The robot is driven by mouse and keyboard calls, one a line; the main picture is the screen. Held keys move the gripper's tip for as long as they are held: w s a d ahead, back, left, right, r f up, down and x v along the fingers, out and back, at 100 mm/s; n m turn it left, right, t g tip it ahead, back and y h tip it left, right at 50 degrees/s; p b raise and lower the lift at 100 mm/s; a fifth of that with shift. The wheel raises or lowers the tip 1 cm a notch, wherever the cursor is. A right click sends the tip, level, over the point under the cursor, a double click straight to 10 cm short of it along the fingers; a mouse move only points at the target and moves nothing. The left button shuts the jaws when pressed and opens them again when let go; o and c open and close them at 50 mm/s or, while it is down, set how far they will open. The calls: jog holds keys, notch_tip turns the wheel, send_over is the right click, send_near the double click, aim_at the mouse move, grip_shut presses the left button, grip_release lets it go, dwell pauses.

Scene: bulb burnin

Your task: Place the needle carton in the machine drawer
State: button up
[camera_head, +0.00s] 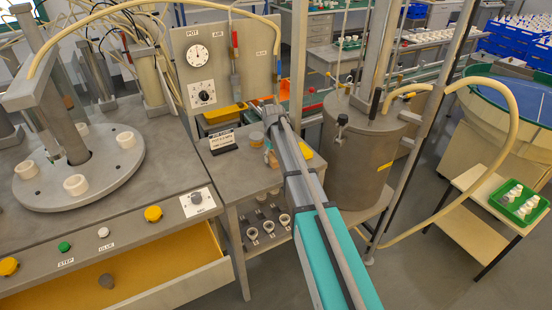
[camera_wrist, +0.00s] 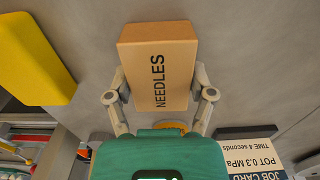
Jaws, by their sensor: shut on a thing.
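The needle carton (camera_wrist: 158,70) is a tan box marked NEEDLES. In the wrist view it sits between the two fingers of my gripper (camera_wrist: 160,97), which is shut on its sides. In the head view my arm largely hides the gripper and carton, over the small grey side table (camera_head: 230,165). I cannot tell whether the carton touches the tabletop. The machine drawer (camera_head: 180,262) is pulled open at the lower left of the head view, with a yellow inside.
A job card (camera_head: 222,141) and a tan round container (camera_head: 256,141) stand on the side table. A yellow object (camera_wrist: 35,60) lies near the carton. The machine top (camera_head: 100,215) with its round plate is left, a grey tank (camera_head: 360,155) right.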

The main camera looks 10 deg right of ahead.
jog(key=shift+r, duration=0.1)
notch_tip(320, 180, up, 3)
jog(key=p, duration=0.3)
jog(key=shift+f, duration=0.2)
jog(key=s+r+p, duration=1)
jog(key=s, duration=0.4)
jog(key=shift+a, duration=0.3)
jog(key=shift+r, duration=0.1)
dwell(0.3)
jog(key=shift+s, duration=0.1)
